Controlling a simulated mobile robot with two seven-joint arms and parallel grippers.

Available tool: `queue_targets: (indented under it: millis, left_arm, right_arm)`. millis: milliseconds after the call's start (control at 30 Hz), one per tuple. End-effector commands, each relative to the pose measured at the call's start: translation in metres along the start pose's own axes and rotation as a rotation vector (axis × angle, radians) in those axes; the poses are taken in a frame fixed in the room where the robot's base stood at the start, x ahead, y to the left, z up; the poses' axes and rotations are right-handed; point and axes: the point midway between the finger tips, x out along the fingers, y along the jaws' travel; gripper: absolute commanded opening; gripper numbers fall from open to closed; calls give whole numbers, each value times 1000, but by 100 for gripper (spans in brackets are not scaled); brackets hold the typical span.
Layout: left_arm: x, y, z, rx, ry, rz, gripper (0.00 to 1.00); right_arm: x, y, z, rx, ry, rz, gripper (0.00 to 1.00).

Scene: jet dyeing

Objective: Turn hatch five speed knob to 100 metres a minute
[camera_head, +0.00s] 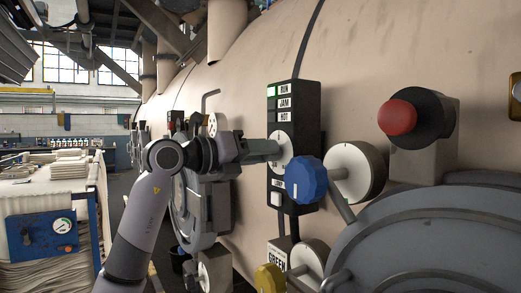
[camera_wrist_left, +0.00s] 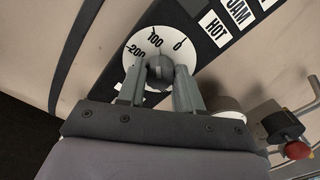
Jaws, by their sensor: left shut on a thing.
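The speed knob (camera_wrist_left: 160,66) is a dark grip on a round white dial (camera_wrist_left: 143,47) marked 0, 100 and 200. In the left wrist view my left gripper (camera_wrist_left: 159,76) has one finger on each side of the knob and is shut on it. The knob's pointer is hidden, so its setting cannot be read. In the head view the dial (camera_head: 285,139) sits on a black panel (camera_head: 308,122) below the RUN, JAM and HOT labels. My left gripper (camera_head: 270,148) reaches it from the left. My right gripper is not in view.
A blue knob (camera_head: 306,179) on a white dial (camera_head: 357,167) stands out right of the panel. A red button (camera_head: 397,117) is farther right. A yellow knob (camera_head: 269,279) and a grey round hatch (camera_head: 435,240) are below. A cloth-laden cart (camera_head: 98,215) stands left.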

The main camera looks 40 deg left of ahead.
Motion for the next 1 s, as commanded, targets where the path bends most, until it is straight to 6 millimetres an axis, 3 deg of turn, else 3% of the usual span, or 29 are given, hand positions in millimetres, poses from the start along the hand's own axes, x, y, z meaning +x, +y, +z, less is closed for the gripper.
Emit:
queue_targets:
  millis: [667, 700, 767, 1000]
  left_arm:
    - [0, 0, -1, -68, 2, 1, 4]
    - [0, 0, -1, -68, 2, 1, 41]
    - [0, 0, -1, -67, 1, 1, 60]
    - [0, 0, 0, -67, 1, 1, 60]
  right_arm:
    - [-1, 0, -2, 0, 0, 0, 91]
    - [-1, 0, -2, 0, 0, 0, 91]
    - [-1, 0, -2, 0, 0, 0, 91]
    - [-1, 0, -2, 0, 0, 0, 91]
